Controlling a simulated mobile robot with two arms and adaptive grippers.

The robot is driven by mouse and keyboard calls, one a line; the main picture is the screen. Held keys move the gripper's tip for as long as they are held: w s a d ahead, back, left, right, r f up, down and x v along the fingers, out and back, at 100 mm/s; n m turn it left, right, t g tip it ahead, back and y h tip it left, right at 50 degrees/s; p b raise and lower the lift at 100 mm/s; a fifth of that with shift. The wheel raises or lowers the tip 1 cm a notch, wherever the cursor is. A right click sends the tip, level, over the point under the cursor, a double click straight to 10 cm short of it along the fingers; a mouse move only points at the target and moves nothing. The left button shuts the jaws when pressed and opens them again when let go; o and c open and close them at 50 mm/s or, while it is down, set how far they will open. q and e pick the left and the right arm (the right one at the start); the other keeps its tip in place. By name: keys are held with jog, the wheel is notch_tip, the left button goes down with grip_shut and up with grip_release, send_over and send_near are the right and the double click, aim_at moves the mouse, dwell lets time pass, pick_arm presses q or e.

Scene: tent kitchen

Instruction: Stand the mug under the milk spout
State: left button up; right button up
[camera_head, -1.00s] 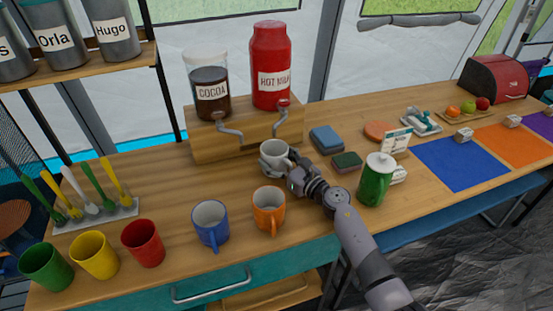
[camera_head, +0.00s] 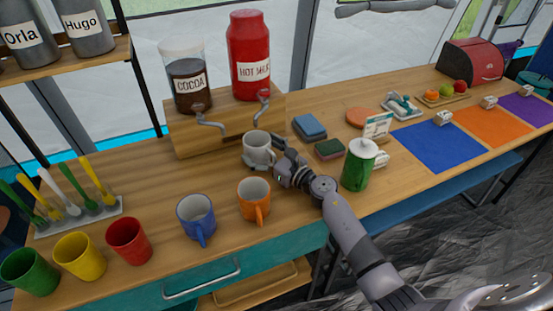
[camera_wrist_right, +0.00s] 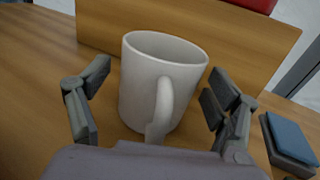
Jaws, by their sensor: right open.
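The white mug (camera_head: 257,148) stands upright on the wooden counter, in front of the dispenser stand and below the milk spout (camera_head: 263,105). The spout comes from the red HOT MILK jar (camera_head: 250,55). My right gripper (camera_head: 267,160) is open, with its fingers on either side of the mug. In the right wrist view the mug (camera_wrist_right: 158,85) sits between the spread fingers (camera_wrist_right: 158,108), with gaps at both sides. Its handle points toward my palm. The spout is outside the wrist view. My left gripper is not in view.
The cocoa jar (camera_head: 188,80) with its own spout is left of the milk on the wooden stand (camera_head: 190,140). A blue mug (camera_head: 196,216) and orange mug (camera_head: 254,201) stand nearer the front edge. A green lidded container (camera_head: 358,166) and a blue block (camera_head: 309,127) are to the right.

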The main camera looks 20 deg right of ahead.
jog(key=b+v, duration=0.1)
jog(key=v, duration=1)
jog(key=shift+s, duration=0.1)
